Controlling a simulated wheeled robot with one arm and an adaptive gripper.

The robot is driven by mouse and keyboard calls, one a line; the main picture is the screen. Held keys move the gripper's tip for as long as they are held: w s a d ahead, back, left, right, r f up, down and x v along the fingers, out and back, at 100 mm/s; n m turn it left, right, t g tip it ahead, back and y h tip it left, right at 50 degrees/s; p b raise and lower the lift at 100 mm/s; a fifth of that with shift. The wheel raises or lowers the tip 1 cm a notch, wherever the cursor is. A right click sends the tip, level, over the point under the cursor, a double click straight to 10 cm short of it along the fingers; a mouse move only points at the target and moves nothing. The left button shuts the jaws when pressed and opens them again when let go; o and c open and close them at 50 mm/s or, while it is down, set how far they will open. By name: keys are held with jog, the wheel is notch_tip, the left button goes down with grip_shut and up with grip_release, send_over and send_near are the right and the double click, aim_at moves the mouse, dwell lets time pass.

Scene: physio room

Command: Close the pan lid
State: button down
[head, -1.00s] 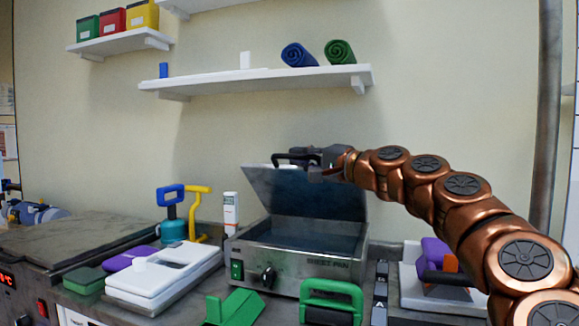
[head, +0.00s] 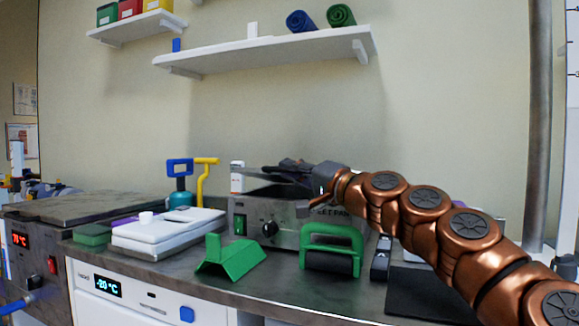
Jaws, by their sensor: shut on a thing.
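The steel pan (head: 283,234) stands on the counter, with a green switch and a black knob on its front. Its lid (head: 262,190) is seen nearly edge-on, low over the pan and close to flat. A dark gap shows under the lid at the left, so it looks slightly raised. My gripper (head: 298,174) is above the front of the lid, shut on the lid's dark handle, which it mostly hides. My copper arm covers the pan's right side.
A green wedge (head: 230,257) and a green-handled roller (head: 331,247) stand in front of the pan. A white box (head: 165,232) and blue and yellow handled tools (head: 190,185) are at left. A wall shelf (head: 270,54) hangs above. A dark mat (head: 420,293) lies front right.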

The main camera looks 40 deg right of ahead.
jog(key=shift+s+a+f+b, duration=0.1)
jog(key=shift+f+b, duration=0.2)
jog(key=shift+f, duration=0.4)
jog(key=shift+s+a+f+b, duration=0.1)
jog(key=shift+f+b, duration=0.15)
jog(key=shift+f, duration=0.45)
jog(key=c, duration=1.4)
grip_release()
jog(key=shift+d, duration=0.1)
jog(key=shift+c, duration=0.2)
jog(key=shift+r, duration=5)
